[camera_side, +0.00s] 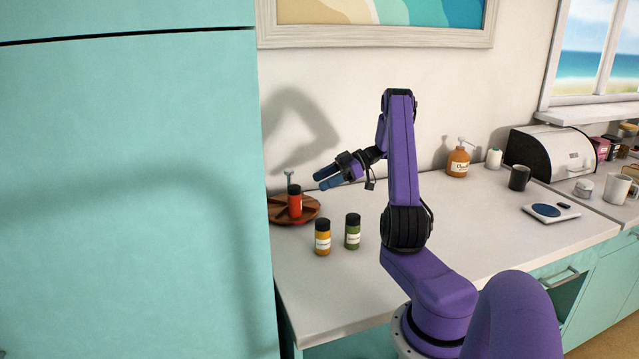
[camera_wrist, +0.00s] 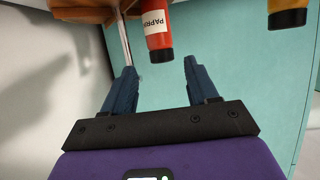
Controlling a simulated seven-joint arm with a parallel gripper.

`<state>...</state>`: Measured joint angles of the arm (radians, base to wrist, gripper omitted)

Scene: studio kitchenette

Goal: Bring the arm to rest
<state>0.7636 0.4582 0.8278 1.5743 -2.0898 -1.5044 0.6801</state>
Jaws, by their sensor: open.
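My gripper (camera_side: 328,177) is raised above the counter on my purple arm, with its blue fingers pointing left and slightly down. In the wrist view my gripper (camera_wrist: 160,75) is open, with nothing between its two blue fingers. A red jar with a black lid (camera_side: 295,203) stands on a round wooden tray (camera_side: 310,210) to the left of and below my fingertips. The red jar (camera_wrist: 170,22) shows a paprika label in the wrist view, beyond the fingertips and apart from them.
A yellow jar (camera_side: 322,238) and a green jar (camera_side: 352,232) stand on the white counter (camera_side: 330,290) below my gripper. A teal cabinet (camera_side: 130,190) rises at the left. An orange pump bottle (camera_side: 458,162), a dark mug (camera_side: 519,178) and a bread box (camera_side: 550,150) stand to the right.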

